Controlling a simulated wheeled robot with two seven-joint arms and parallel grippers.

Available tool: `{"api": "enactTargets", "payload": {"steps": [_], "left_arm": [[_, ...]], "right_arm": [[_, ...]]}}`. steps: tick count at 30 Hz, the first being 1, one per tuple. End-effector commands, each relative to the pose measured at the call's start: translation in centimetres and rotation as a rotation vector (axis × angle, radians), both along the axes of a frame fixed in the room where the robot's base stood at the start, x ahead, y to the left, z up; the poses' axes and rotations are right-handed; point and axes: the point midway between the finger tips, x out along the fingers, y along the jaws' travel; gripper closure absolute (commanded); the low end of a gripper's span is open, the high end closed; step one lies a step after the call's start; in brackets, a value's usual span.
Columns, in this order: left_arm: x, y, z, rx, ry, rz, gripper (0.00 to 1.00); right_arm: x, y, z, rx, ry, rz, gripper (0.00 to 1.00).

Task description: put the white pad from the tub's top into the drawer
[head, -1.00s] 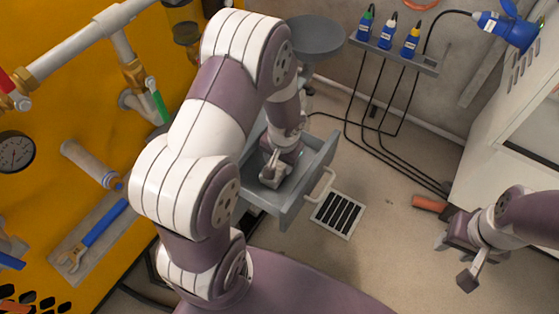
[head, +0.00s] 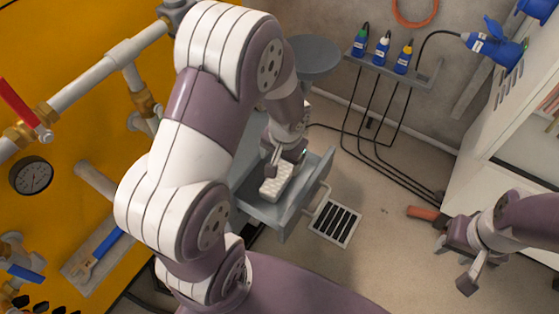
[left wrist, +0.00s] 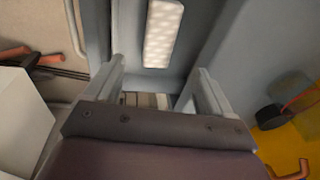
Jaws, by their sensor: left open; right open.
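The white pad (head: 277,182) lies inside the grey drawer (head: 268,214), which stands pulled out. In the left wrist view the pad (left wrist: 162,33) is a pale, dimpled strip beyond my fingertips, against the grey drawer interior. My left gripper (head: 285,157) is low over the drawer, at the pad's far end. Its fingers also show in the left wrist view (left wrist: 158,70), spread apart with nothing between them. My right gripper (head: 456,263) is open and empty over the floor at the right. I cannot clearly make out the tub; my left arm hides part of that area.
A round grey disc (head: 313,58) stands behind the drawer. A floor grate (head: 335,222) lies right of the drawer. A yellow panel with pipes (head: 60,190) is at the left.

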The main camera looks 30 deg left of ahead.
Motion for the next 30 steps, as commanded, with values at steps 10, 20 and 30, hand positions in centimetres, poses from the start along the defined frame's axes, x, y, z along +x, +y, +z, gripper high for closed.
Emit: {"api": "enactTargets", "payload": {"steps": [10,20,30], "left_arm": [[-6.1,-3.2,7.3,-0.104,-0.016,0.007,0.17],[-8.0,-4.0,8.1,-0.135,-0.018,0.007,0.17],[-8.0,-4.0,8.1,-0.135,-0.019,0.007,0.17]], "right_arm": [[0.0,0.0,0.5,0.0,0.001,0.0,0.57],[0.0,0.0,0.5,0.0,0.001,0.0,0.57],[0.0,0.0,0.5,0.0,0.0,0.0,0.57]]}}
